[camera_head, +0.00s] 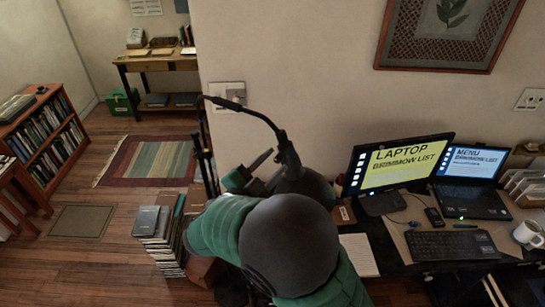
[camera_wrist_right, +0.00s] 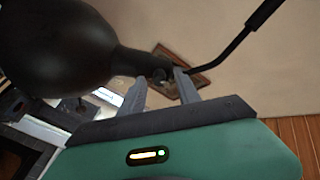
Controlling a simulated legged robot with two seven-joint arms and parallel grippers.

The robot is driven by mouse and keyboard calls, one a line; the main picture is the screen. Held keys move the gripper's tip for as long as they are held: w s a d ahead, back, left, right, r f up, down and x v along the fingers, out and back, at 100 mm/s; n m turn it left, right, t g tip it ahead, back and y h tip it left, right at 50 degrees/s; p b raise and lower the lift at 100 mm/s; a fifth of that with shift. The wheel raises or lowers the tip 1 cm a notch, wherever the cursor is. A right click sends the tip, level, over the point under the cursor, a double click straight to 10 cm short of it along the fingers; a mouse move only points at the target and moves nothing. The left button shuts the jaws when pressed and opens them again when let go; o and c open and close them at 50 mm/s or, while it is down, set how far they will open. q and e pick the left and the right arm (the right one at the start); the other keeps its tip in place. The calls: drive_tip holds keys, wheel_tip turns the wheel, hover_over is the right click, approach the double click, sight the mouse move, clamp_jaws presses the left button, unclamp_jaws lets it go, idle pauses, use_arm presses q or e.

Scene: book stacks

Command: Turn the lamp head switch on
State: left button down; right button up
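The black desk lamp has a thin curved arm (camera_head: 245,108) that leads down to its neck and dark lamp head (camera_head: 315,184). My own arm hides part of the head in the head view. In the right wrist view the rounded lamp head (camera_wrist_right: 60,45) fills the upper left. Its neck ends in a small dark knob-like part (camera_wrist_right: 158,73). My right gripper (camera_head: 272,165) is beside the lamp neck. In the right wrist view its two fingers (camera_wrist_right: 160,84) are apart, with the knob-like end between or just beyond their tips. Contact cannot be told. My left gripper is not in view.
A monitor (camera_head: 402,164), a laptop (camera_head: 470,172), a keyboard (camera_head: 450,244) and a white mug (camera_head: 528,233) stand on the desk at right. A framed picture (camera_head: 445,30) hangs on the wall behind. Book stacks (camera_head: 158,230) stand on the floor at left.

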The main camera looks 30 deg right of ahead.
drive_tip(key=shift+w+d+f, duration=0.15)
drive_tip(key=shift+w+d, duration=0.05)
drive_tip(key=shift+d, duration=0.15)
clamp_jaws()
drive_tip(key=shift+f+m+y+b, duration=0.15)
drive_tip(key=shift+m+y+b, duration=0.15)
drive_tip(key=shift+m+b, duration=12.4)
drive_tip(key=n+b, duration=0.7)
drive_tip(key=shift+n, duration=0.3)
